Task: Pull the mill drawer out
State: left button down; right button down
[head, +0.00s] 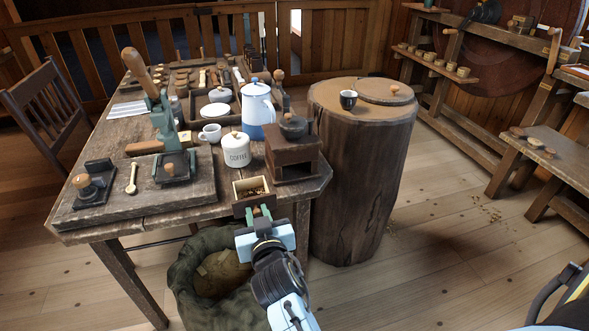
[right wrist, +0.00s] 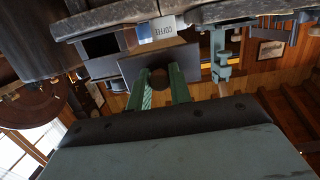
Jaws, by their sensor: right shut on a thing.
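The coffee mill (head: 293,157), a dark wooden box with a metal top, stands at the table's right front corner. Its drawer (head: 240,188) is out toward me, and brown stuff shows inside. My right gripper (head: 262,213) is at the drawer front, its green fingers shut on the drawer's knob. In the right wrist view, which is upside down, the dark round knob (right wrist: 159,78) sits between the two fingers, in front of the drawer's front panel (right wrist: 140,66). My left gripper is not in view.
A white COFFEE canister (head: 236,150) stands close beside the drawer, with a blue and white pot (head: 257,108) behind. A tree-stump table (head: 355,190) stands right of the mill. An open sack (head: 188,272) sits on the floor below the drawer.

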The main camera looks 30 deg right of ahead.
aim_at(242, 184)
jog(key=shift+w+a+r, duration=0.2)
jog(key=shift+a+r, duration=0.25)
jog(key=shift+a, duration=0.05)
jog(key=shift+a+b+x, duration=0.2)
jog(key=shift+b+x, duration=0.5)
jog(key=shift+x, duration=2)
jog(key=shift+a+r+b+x, duration=0.15)
jog(key=shift+b+x, duration=0.5)
jog(key=shift+x, duration=0.8)
jog(key=shift+a+r+b+x, duration=0.15)
jog(key=shift+b+x, duration=0.45)
jog(key=shift+x, duration=0.9)
jog(key=shift+w+d, duration=0.1)
jog(key=shift+d+f+b, duration=0.2)
jog(key=shift+f+b, duration=0.5)
jog(key=shift+f, duration=0.35)
jog(key=shift+d+f+b, duration=0.25)
jog(key=shift+f+b, duration=0.45)
jog(key=shift+f, duration=0.3)
